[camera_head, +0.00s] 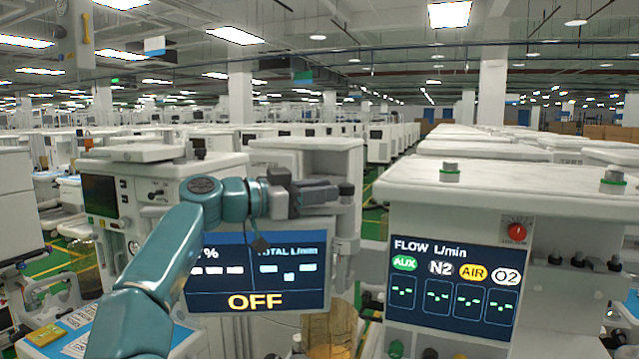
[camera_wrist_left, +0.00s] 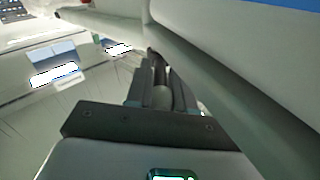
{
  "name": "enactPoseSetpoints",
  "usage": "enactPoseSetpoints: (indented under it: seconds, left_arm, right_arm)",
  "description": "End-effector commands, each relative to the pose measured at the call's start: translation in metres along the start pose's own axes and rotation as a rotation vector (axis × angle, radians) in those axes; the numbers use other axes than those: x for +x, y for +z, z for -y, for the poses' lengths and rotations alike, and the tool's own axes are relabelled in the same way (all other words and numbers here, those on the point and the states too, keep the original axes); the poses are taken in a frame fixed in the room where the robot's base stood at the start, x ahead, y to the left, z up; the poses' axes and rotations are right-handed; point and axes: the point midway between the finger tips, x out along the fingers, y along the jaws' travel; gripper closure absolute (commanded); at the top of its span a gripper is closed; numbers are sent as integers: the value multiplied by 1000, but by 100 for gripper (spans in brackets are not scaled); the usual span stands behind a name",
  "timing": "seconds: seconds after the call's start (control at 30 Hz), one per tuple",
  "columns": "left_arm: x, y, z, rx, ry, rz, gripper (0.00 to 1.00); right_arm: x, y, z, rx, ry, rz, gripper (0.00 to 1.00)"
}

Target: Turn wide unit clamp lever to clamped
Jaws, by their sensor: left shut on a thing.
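My left arm comes in from the left, and its gripper (camera_head: 336,192) reaches across the front of a white unit (camera_head: 347,158), above its screen. The gripper is shut on a small grey cylindrical part, which I take to be the clamp lever (camera_wrist_left: 162,96); it shows between the fingers in the left wrist view. My right gripper is not in view.
Below the arm a blue screen (camera_head: 255,302) reads OFF. At right stands another white cart with a flow screen (camera_head: 450,288), a red knob (camera_head: 516,231) and knobs on top. A gap separates the two carts. Many more carts fill the hall behind.

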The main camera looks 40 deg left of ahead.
Motion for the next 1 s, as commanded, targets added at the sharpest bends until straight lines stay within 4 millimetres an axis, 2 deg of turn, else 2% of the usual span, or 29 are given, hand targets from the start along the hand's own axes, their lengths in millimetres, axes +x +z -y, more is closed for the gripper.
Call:
enactPoseSetpoints:
  seconds: [0.5, 0.53, 0.57, 0.87, 1.0]
  left_arm:
    - [1, 4, 0, -3, 26, -1, 100]
    - [1, 4, 0, -3, 26, -1, 68]
    - [1, 4, 0, -3, 26, -2, 60]
    - [-1, 2, 1, -1, 21, -4, 60]
    - [-14, 4, 2, 0, 18, -5, 60]
  right_arm:
    - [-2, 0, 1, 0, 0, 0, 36]
    - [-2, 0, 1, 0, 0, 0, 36]
    - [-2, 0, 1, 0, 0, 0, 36]
    - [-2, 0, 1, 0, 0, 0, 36]
    - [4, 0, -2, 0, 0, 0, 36]
